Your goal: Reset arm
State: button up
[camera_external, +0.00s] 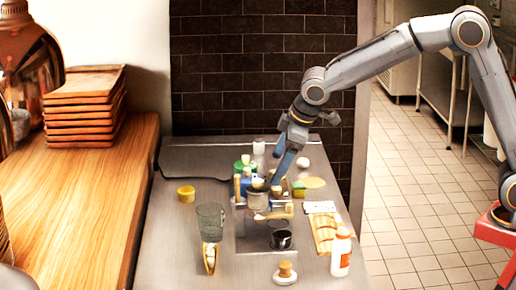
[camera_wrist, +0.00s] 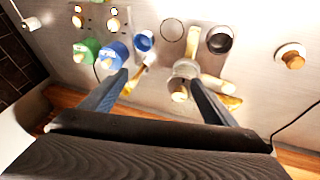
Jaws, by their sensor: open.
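My gripper (camera_external: 281,172) is above the cluttered steel counter (camera_external: 190,240), pointing down among several small jars and bottles. In the wrist view my gripper (camera_wrist: 162,88) shows its two fingers spread apart. A pale round jar or cup (camera_wrist: 186,69) shows between and beyond the fingertips, close to the right finger. A blue-capped container (camera_wrist: 113,56) is by the left fingertip, with a green one (camera_wrist: 86,50) beside it. I see nothing held between the fingers. Whether a fingertip touches any of these things I cannot tell.
A clear glass (camera_external: 210,222) and a yellow tub (camera_external: 186,193) stand at the counter's left. Stacked wooden trays (camera_external: 85,105) sit on the left wooden worktop.

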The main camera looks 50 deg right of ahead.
jog(key=s+d+f+m+g+b, duration=0.1)
jog(key=s+d+f+m, duration=0.1)
jog(key=s+d+f, duration=0.5)
jog(key=s+d+f+m+g+b, duration=0.1)
jog(key=s+d+f+m, duration=0.25)
jog(key=s+d, duration=0.5)
jog(key=s+d+f+m+g, duration=0.1)
jog(key=s+d+f, duration=0.2)
jog(key=s, duration=0.3)
jog(key=s+d+f+m+g+b, duration=0.1)
jog(key=s+d+f, duration=0.3)
jog(key=s+d, duration=0.1)
jog(key=shift+s+m, duration=0.35)
jog(key=shift+s, duration=0.4)
